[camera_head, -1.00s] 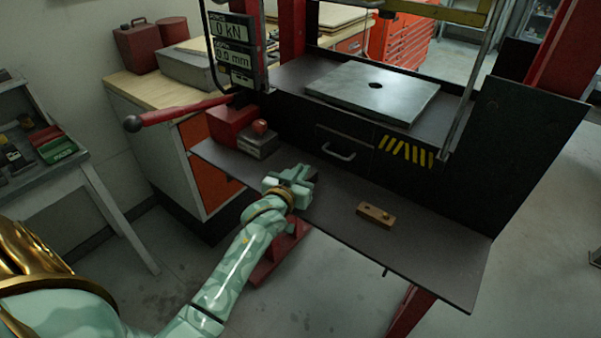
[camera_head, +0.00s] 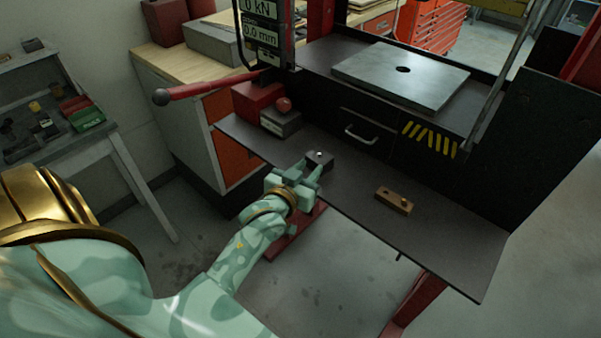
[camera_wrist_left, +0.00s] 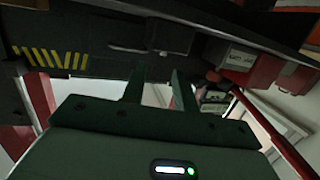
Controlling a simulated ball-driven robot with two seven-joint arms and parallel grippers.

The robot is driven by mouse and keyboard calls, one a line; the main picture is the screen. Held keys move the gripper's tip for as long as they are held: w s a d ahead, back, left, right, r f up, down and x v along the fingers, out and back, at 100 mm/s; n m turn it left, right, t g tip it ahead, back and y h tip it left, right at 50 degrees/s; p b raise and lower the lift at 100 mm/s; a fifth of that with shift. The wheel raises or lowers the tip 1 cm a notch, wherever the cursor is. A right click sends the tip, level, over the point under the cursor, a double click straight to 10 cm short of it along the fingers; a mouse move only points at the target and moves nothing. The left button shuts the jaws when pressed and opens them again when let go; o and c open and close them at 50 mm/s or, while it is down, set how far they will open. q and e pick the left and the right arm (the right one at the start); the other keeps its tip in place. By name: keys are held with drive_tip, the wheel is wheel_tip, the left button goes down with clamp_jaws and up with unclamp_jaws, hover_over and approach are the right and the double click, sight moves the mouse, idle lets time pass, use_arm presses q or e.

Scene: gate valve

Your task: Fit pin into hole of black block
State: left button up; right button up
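The black block (camera_head: 322,160) sits on the dark shelf near its front edge, just beyond the fingertips of my left gripper (camera_head: 309,171). A small light round spot shows on its top; I cannot tell whether it is a pin end or the hole's rim. In the left wrist view my left gripper (camera_wrist_left: 159,82) has its two fingers apart with nothing between them, and the dark block (camera_wrist_left: 170,39) shows beyond the tips. A brown block (camera_head: 393,201) lies to the right, with small round features on its top. My right gripper is not in view.
The dark shelf (camera_head: 440,245) is clear around the brown block. A red box (camera_head: 256,100) and a grey block with a red knob (camera_head: 282,121) stand behind left. The press plate (camera_head: 400,77) and drawer handle (camera_head: 362,136) are behind. A red lever (camera_head: 205,90) sticks out left.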

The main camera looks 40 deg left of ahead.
use_arm(q)
drive_tip(key=shift+v, duration=2.05)
